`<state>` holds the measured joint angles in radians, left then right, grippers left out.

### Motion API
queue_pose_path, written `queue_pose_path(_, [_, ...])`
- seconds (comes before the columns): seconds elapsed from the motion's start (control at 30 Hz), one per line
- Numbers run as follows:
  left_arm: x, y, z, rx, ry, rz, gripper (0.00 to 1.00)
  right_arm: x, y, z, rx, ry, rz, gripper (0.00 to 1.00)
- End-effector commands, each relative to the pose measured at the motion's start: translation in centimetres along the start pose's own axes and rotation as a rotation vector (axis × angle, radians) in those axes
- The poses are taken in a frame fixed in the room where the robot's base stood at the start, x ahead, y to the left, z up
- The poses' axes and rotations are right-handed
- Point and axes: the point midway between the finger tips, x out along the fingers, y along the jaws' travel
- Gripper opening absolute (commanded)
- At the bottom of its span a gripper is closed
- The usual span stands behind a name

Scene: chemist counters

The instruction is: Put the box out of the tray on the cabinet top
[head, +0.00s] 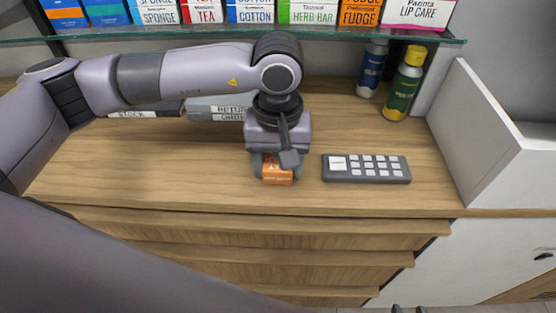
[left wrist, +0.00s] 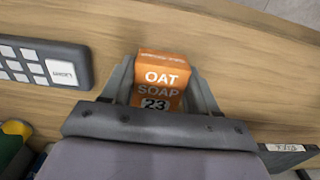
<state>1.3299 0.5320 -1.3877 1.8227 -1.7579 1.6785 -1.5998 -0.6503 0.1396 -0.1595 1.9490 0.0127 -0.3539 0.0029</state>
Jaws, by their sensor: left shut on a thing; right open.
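The orange oat soap box (head: 278,177) is at the front middle of the wooden cabinet top (head: 180,180). My left gripper (head: 272,170) points down and is shut on it. The left wrist view shows the box (left wrist: 160,75) between the two fingers of this gripper (left wrist: 163,88), its lettering facing the camera. The box is on or just above the wood; I cannot tell which. A grey tray labelled "RETURN ORDER" (head: 215,103) lies behind, partly hidden by my left arm. Only the tips of my right gripper (head: 408,309) show at the bottom edge, apart and empty.
A dark keypad (head: 366,168) lies just right of the box. A green bottle (head: 404,83) with a yellow cap and a blue bottle (head: 372,68) stand behind it. A "STOCK" tray (head: 135,113) is at the left. A glass shelf (head: 330,37) with cartons overhangs the back.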

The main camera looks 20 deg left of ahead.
Motion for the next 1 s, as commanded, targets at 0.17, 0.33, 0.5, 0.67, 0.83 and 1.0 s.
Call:
queue_pose_path(0.17, [0.2,0.0,0.0,0.0,0.0,0.0,0.79,0.2,0.0,0.2,0.0,0.001,0.0,0.44])
queue_pose_path(0.33, [0.2,0.0,0.0,0.0,0.0,0.0,0.85,0.2,0.0,0.2,0.0,0.001,0.0,0.44])
queue_pose_path(0.5, [0.1,0.0,0.0,0.0,-0.001,0.0,0.85,0.1,0.0,0.1,0.0,0.002,0.0,0.44])
queue_pose_path(0.67, [-1.0,0.1,-0.1,0.0,0.002,0.003,0.85,0.1,0.0,-0.1,0.0,0.004,0.0,0.44])
queue_pose_path(0.83, [-4.6,0.1,-0.1,0.001,0.004,0.004,0.85,0.4,0.0,0.3,0.0,0.004,0.0,0.44])
queue_pose_path(1.0, [-8.3,0.1,-0.1,0.001,0.004,0.003,0.85,0.6,0.0,0.6,0.0,0.003,0.0,0.44])
